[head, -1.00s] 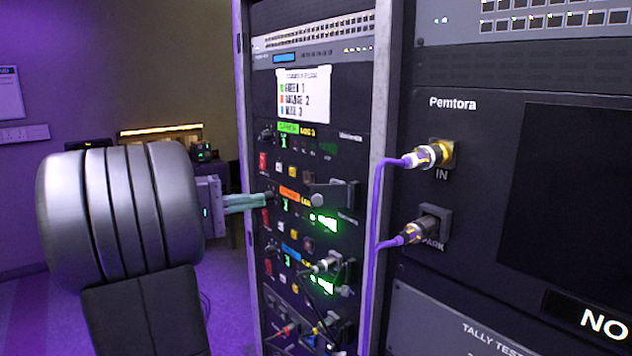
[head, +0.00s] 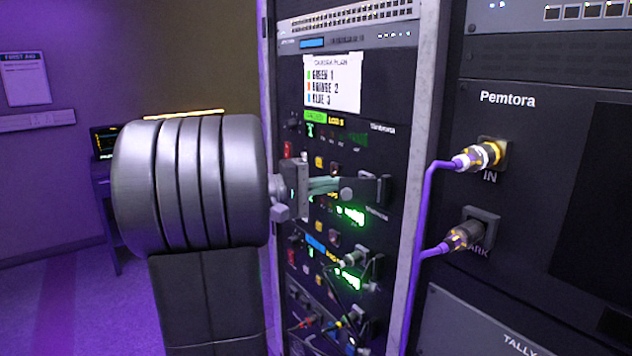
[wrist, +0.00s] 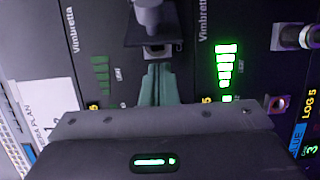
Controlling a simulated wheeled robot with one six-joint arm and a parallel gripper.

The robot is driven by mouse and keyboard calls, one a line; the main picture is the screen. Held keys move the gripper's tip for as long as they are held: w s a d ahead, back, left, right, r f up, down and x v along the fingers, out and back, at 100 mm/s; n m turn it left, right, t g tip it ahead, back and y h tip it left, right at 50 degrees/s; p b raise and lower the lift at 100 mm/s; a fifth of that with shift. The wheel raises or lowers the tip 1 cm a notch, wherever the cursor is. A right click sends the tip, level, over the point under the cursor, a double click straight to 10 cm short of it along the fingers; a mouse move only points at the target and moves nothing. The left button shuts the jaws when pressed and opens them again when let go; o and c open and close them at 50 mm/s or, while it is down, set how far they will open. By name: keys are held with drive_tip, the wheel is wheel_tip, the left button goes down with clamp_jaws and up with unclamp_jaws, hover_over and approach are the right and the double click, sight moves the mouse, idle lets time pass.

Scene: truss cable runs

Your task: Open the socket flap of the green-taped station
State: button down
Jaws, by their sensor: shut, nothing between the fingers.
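The green tape (head: 316,117) marks the upper station, below the white camera-plan card. The dark flap (head: 384,190) with a round grey knob (head: 347,193) is at this station's lower right. In the wrist view, turned sideways, the flap (wrist: 172,33) and knob (wrist: 148,14) show beyond my fingers, with a small square grey part (wrist: 157,51) just beneath. How far the flap is swung is unclear. My gripper (head: 338,185) is shut and empty, its green fingertips close to the knob in the head view. In the wrist view the fingertips (wrist: 157,68) point at the square part; contact is unclear.
The blue-taped station (head: 315,244) lies lower, with plugs and dark cables nearby. A bright green meter (wrist: 226,66) is beside the flap. Purple cables (head: 428,215) run along the rack post at right. Open floor lies left.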

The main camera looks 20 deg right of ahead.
drive_tip(key=shift+s+a, duration=0.25)
drive_tip(key=shift+s, duration=0.4)
drive_tip(key=shift+s+a, duration=0.25)
drive_tip(key=shift+s, duration=0.4)
